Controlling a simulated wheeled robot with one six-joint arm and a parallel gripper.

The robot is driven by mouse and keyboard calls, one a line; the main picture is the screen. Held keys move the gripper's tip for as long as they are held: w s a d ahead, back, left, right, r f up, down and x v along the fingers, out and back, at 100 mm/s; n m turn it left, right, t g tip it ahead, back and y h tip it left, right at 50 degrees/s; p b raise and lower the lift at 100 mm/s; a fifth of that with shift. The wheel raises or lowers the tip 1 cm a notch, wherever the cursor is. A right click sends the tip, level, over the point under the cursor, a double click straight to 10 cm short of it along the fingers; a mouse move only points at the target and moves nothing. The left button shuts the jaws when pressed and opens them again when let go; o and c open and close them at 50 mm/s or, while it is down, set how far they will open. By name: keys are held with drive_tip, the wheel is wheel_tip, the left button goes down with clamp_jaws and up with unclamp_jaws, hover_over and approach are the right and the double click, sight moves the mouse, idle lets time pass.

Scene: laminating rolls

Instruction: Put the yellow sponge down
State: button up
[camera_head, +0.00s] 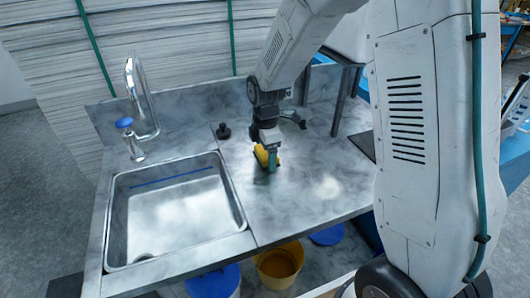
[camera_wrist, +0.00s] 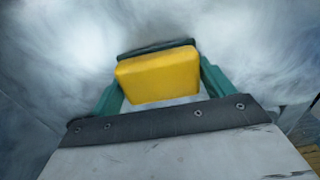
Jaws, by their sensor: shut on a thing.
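The yellow sponge (camera_wrist: 158,75) is a rounded block between the two green fingers of my gripper (camera_wrist: 162,85) in the wrist view. In the head view the sponge (camera_head: 262,155) shows at the lower end of my arm, low over the metal counter (camera_head: 310,190) to the right of the sink. My gripper (camera_head: 270,160) points down and is shut on the sponge. The head view does not make clear whether the sponge touches the counter. Part of the sponge is hidden behind a finger in the head view.
A sink (camera_head: 180,212) with a chrome faucet (camera_head: 140,95) and a blue-topped tap (camera_head: 125,124) lies to the left. A small black object (camera_head: 223,131) stands behind the sponge. A yellow bucket (camera_head: 278,264) sits below the counter. The counter's front right is clear.

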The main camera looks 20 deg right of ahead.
drive_tip(key=shift+s+f, duration=0.25)
drive_tip(key=shift+f, duration=0.35)
drive_tip(key=o, duration=1)
drive_tip(key=shift+f, duration=0.1)
drive_tip(key=shift+c, duration=0.2)
wheel_tip(320, 180, up, 13)
drive_tip(key=s+d+r+m, duration=0.1)
drive_tip(key=s+r+m, duration=0.3)
drive_tip(key=s+r, duration=0.25)
drive_tip(key=s+d+r+m, duration=0.1)
drive_tip(key=s+m, duration=0.6)
drive_tip(key=s, duration=0.4)
drive_tip(key=s+d+r+m+t, duration=0.1)
drive_tip(key=s+m, duration=0.6)
drive_tip(key=s, duration=0.5)
drive_tip(key=shift+r, duration=0.3)
